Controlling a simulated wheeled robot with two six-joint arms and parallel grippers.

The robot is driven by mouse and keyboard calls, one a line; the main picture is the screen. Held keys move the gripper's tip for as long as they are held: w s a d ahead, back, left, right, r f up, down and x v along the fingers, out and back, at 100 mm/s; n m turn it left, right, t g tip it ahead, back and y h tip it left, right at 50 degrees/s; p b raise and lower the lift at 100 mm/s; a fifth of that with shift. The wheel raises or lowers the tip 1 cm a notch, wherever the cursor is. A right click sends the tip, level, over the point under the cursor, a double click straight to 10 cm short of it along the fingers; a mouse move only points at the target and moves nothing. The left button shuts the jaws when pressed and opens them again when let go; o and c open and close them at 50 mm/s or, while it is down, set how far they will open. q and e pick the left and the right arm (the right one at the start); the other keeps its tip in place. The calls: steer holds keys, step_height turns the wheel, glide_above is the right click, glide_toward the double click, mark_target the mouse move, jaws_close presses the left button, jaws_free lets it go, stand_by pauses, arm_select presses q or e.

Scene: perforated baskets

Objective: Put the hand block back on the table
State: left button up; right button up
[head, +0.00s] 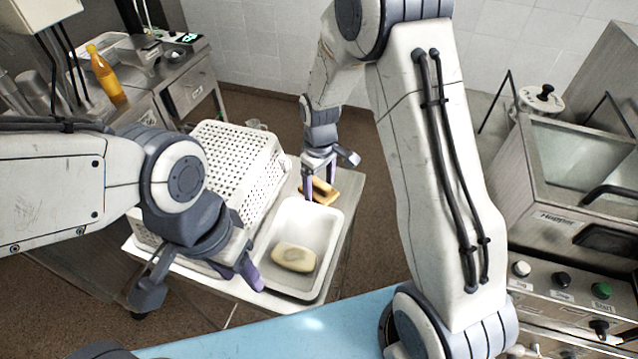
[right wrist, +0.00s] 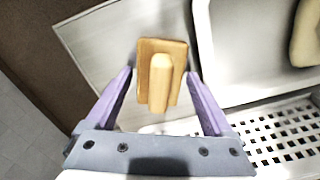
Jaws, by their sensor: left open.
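The hand block (head: 321,187), a tan wooden plate with a raised handle, lies on the metal table (head: 341,240) beyond the white tray. In the right wrist view the hand block (right wrist: 179,52) shows between the fingers, with its handle toward the camera. My right gripper (head: 321,176) is open over it, pointing down. Its purple fingers (right wrist: 160,82) stand apart on either side of the block, with gaps beside the handle. My left gripper (head: 198,283) is open and empty at the table's near left edge, left of the tray.
The white tray (head: 331,222) holds a pale oval object (head: 293,257). A white perforated basket (head: 226,150) stands left of it. Metal equipment (head: 560,225) is at the right. An orange bottle (head: 106,75) stands on a back-left counter.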

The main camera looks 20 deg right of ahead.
mark_target(319, 182)
steer(key=shift+r, duration=0.65)
step_height(319, 182, up, 10)
steer(key=b, duration=0.2)
steer(key=s+a+r, duration=0.1)
steer(key=s+a, duration=0.2)
steer(key=s, duration=0.5)
steer(key=s+a, duration=0.3)
steer(key=s, duration=0.6)
steer(key=s+a+r+y, duration=0.1)
steer(key=s+a, duration=0.2)
steer(key=s, duration=0.5)
steer(key=shift+s+r, duration=0.25)
steer(key=shift+r, duration=0.1)
